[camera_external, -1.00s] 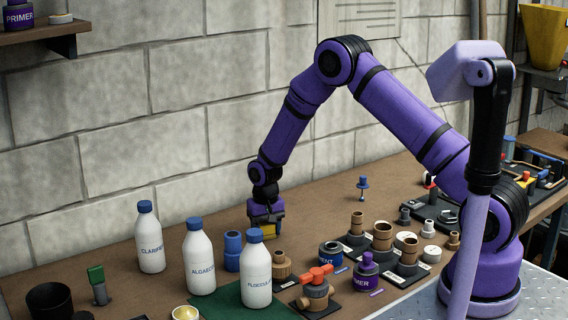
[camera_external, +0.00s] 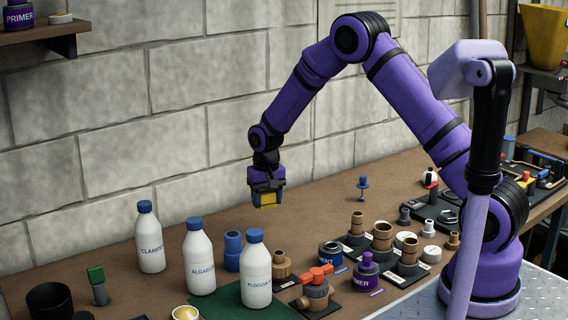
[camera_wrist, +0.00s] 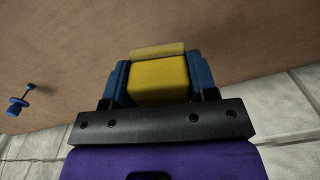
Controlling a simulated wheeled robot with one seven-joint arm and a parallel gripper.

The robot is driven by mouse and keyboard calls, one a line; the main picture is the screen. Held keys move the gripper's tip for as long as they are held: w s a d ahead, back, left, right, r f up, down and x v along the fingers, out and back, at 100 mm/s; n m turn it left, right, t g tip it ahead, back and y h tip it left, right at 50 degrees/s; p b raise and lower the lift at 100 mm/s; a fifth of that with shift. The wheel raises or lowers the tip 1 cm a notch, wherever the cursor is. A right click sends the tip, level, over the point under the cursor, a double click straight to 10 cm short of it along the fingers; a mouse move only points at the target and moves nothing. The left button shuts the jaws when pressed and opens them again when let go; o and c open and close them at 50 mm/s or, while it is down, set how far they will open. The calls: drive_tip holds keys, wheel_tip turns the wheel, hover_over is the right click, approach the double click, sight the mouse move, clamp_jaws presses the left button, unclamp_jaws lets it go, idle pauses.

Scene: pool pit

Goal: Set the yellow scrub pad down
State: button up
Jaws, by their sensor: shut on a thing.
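The yellow scrub pad (camera_external: 267,198) is between the fingers of my gripper (camera_external: 266,190), which is shut on it and holds it above the bench near the back wall. In the wrist view the yellow pad (camera_wrist: 159,80) fills the space between the blue fingertips of my gripper (camera_wrist: 159,84). A paler yellow strip shows along the pad's far edge. The bench top (camera_external: 318,207) below the pad is bare.
Three white bottles (camera_external: 200,262) with blue caps and a blue fitting (camera_external: 233,251) stand left of and in front of the gripper. Brown pipe fittings (camera_external: 382,237) stand to the right. A small blue-topped item (camera_external: 362,188) stands near the wall.

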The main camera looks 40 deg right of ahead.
drive_tip(key=d+n, duration=0.3)
drive_tip(key=d, duration=1.4)
hover_over(315, 219)
wheel_tip(315, 219, down, 5)
drive_tip(key=shift+w+d, duration=0.1)
drive_tip(key=shift+w, duration=0.05)
drive_tip(key=shift+f, duration=2.15)
drive_tip(key=shift+f, duration=0.15)
drive_tip(key=o, duration=0.9)
